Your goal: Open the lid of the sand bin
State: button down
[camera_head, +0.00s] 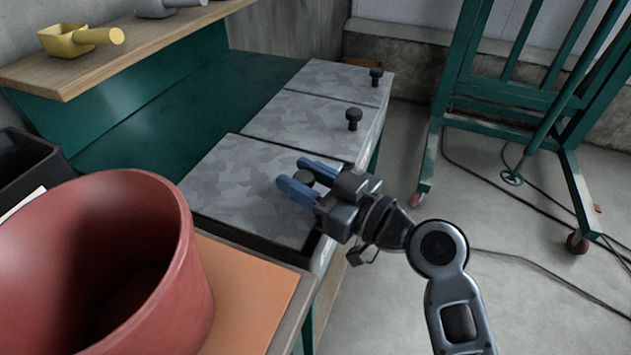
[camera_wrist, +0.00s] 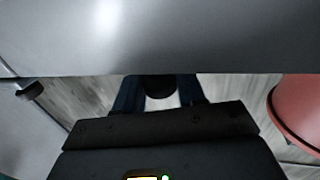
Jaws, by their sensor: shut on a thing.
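Three grey camouflage-patterned lids lie in a row on the bench, each with a black knob. My gripper (camera_head: 292,184), with blue fingers, is shut on the knob (camera_head: 305,177) of the nearest lid (camera_head: 235,180). A dark gap shows under this lid's near edge, so it looks slightly raised. The middle lid (camera_head: 295,122) and far lid (camera_head: 340,82) lie flat. In the wrist view, the held lid's grey surface (camera_wrist: 160,40) fills the top, and the dark knob (camera_wrist: 158,84) sits between the blue fingers. The bin's inside is hidden.
A big red bucket (camera_head: 190,270) stands close at the left on an orange board (camera_head: 245,290). A wooden shelf (camera_head: 130,52) holds a yellow scoop (camera_head: 75,41) and a grey scoop (camera_head: 165,8). A green wheeled frame (camera_head: 455,110) and cables are on the floor at the right.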

jog(key=a, duration=0.1)
jog(key=w+a, duration=0.1)
jog(key=shift+a, duration=0.3)
jog(key=c, duration=0.8)
grip_release()
jog(key=shift+o, duration=0.2)
jog(key=shift+b+v, duration=0.85)
jog(key=shift+v, duration=3.15)
